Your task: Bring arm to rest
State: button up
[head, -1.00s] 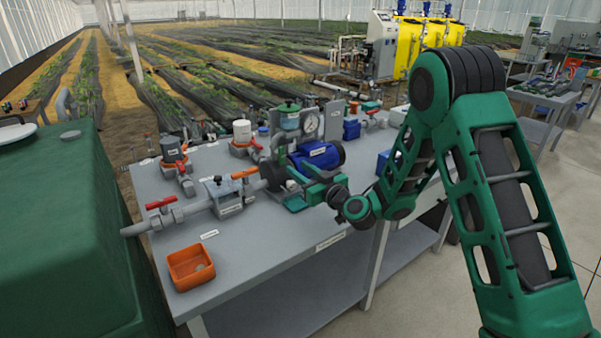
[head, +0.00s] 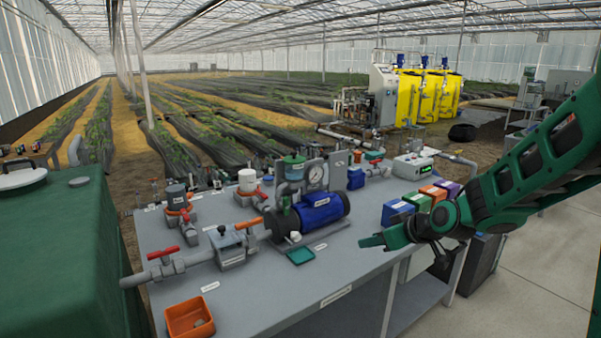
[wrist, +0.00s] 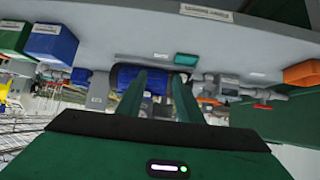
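My gripper (head: 374,240) is at the end of my green arm (head: 520,175), which reaches in from the right edge of the head view. It is over the front right part of the grey bench, to the right of the blue pump (head: 320,208). It looks clear of the bench top. In the wrist view my gripper (wrist: 157,78) has two green fingers standing apart. Nothing is held between them; the blue pump shows beyond them.
The bench (head: 260,300) carries valves, pipework, a small green tray (head: 300,256) and an orange tray (head: 189,318). Coloured boxes (head: 397,213) stand close behind my gripper, with a display unit (head: 412,165) beyond. A green tank (head: 60,250) is at left. Floor at right is open.

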jog(key=s+d+m+g+h, duration=0.3)
jog(key=s+d+m, duration=0.1)
jog(key=s+d, duration=0.7)
jog(key=s+d+r+m+g+h, duration=0.1)
jog(key=s+d+m+g, duration=0.2)
jog(key=s, duration=1.1)
jog(key=s+d+r+m+g, duration=0.1)
jog(key=s+d+m+g, duration=0.2)
jog(key=s, duration=1.1)
jog(key=d+m, duration=0.2)
jog(key=d, duration=0.2)
jog(key=shift+s+m+h, duration=0.3)
jog(key=shift+m+h, duration=0.1)
